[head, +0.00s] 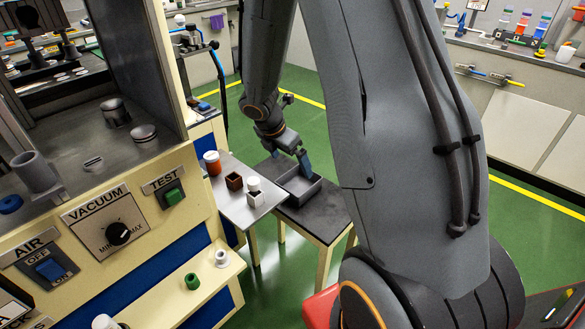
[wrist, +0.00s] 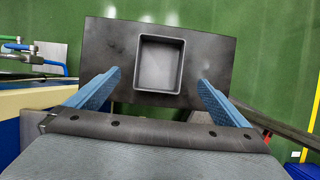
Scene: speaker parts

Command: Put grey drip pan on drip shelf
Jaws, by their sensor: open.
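The grey drip pan (wrist: 160,91) is an empty, square, open-topped tray lying flat on a dark tabletop. It also shows in the head view (head: 306,194), partly behind my gripper (head: 302,160). My gripper's two blue fingers (wrist: 160,79) are spread wide, one towards each side of the pan in the wrist view, with gaps between them and the pan. Nothing is between the fingers but the view of the pan. No shelf is marked as the drip shelf; a cream ledge (head: 221,282) runs along the front of the control cabinet at the lower left.
The dark table (head: 318,226) is otherwise bare. A lighter grey table (head: 229,203) beside it holds an orange jar (head: 212,163), a brown box (head: 234,181) and a white box (head: 255,198). The ledge carries a green part (head: 192,281) and a white part (head: 221,258). Green floor is open beyond.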

